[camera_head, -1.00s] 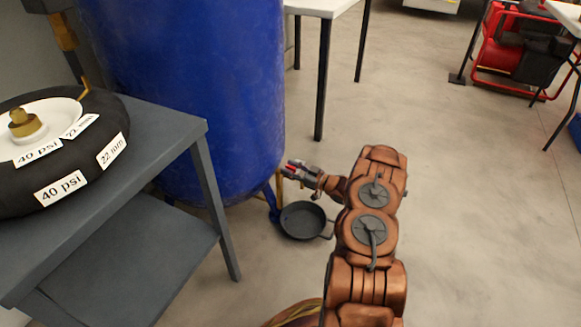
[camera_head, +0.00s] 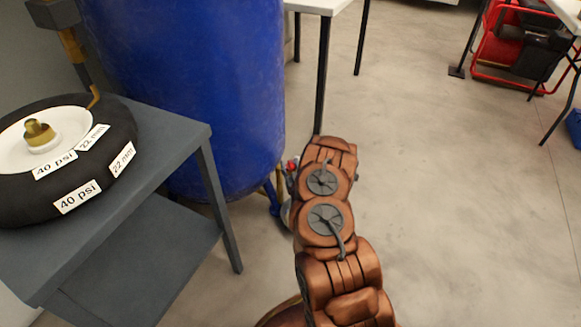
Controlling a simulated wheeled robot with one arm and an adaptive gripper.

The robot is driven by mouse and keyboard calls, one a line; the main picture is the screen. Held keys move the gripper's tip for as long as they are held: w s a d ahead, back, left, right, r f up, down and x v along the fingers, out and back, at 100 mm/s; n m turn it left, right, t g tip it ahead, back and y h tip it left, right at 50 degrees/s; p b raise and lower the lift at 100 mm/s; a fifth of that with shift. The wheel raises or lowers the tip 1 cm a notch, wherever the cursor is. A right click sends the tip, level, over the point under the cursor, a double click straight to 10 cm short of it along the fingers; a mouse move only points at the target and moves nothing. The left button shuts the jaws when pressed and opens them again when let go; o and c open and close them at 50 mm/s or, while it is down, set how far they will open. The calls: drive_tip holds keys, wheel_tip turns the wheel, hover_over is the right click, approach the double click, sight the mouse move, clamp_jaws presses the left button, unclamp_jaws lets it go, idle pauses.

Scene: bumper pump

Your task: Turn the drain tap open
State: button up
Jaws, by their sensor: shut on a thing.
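The blue tank (camera_head: 205,95) stands left of centre. Low at its right side a brass-coloured pipe (camera_head: 280,182) shows, with a small red piece (camera_head: 292,164) that looks like the handle of the drain tap. My gripper (camera_head: 290,171) is at this red piece and shut on it. My copper arm hides most of the gripper and much of the tap, so I cannot tell how far the handle is turned. The dark drain pan (camera_head: 286,214) on the floor below is almost wholly hidden by my arm.
A grey table (camera_head: 170,135) with a labelled black tyre-like ring (camera_head: 60,185) stands at left, its leg close to the tank. A white table (camera_head: 318,5) is behind. Red equipment (camera_head: 510,50) stands far right. The floor right of my arm is clear.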

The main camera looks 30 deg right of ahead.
drive_tip(key=m+g+h+b, duration=0.1)
drive_tip(key=m+h+b, duration=0.1)
drive_tip(key=m+g+h+b, duration=0.2)
drive_tip(key=h+b, duration=0.1)
drive_tip(key=shift+w+a+f, duration=0.15)
drive_tip(key=shift+f, duration=0.05)
drive_tip(key=shift+r+m+g+h+b, duration=0.1)
drive_tip(key=shift+m+g+h+b, duration=0.5)
drive_tip(key=shift+h+b, duration=0.2)
drive_tip(key=shift+m+g+h+b, duration=0.7)
drive_tip(key=shift+g+h+b, duration=0.1)
drive_tip(key=shift+g+b, duration=0.2)
drive_tip(key=shift+r+m+g+h+b, duration=0.1)
drive_tip(key=shift+m+g+h+b, duration=0.3)
drive_tip(key=shift+m+g+b, duration=0.15)
drive_tip(key=shift+d+r+g, duration=0.1)
drive_tip(key=shift+d+g, duration=0.1)
drive_tip(key=shift+g, duration=0.15)
drive_tip(key=o, duration=1.2)
drive_tip(key=shift+c, duration=0.2)
